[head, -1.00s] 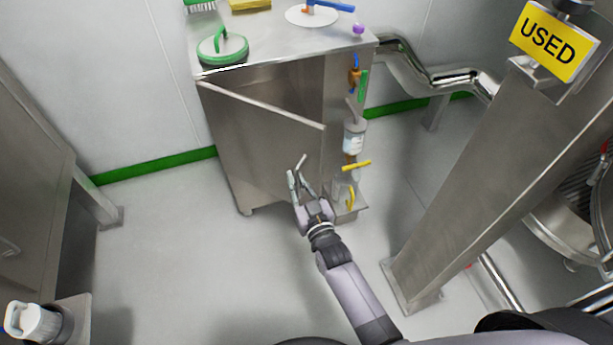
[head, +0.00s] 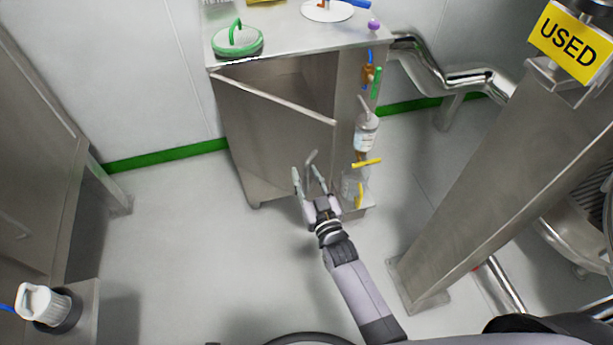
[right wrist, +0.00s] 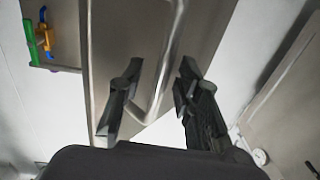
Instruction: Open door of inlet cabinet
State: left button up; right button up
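The inlet cabinet (head: 290,42) is a steel box by the wall. Its door (head: 270,128) stands ajar, hinged at the left, with its right edge swung out towards me and a dark gap above it. A bar handle (head: 312,157) sits on the door's outer face near the free edge. My right gripper (head: 308,177) is at the handle. In the right wrist view the handle (right wrist: 172,62) runs between the two spread fingers (right wrist: 161,72), which do not look closed on it. My left gripper is not in view.
A green-rimmed lid (head: 237,40) lies on the cabinet top. Bottles and yellow-handled valves (head: 366,163) hang at its right side. A steel column (head: 490,170) with a USED sign (head: 572,40) stands at right. The floor (head: 170,230) left of the door is clear.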

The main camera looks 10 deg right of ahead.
jog(key=s+d, duration=0.2)
jog(key=s, duration=0.9)
jog(key=shift+s, duration=0.35)
jog(key=shift+c, duration=0.5)
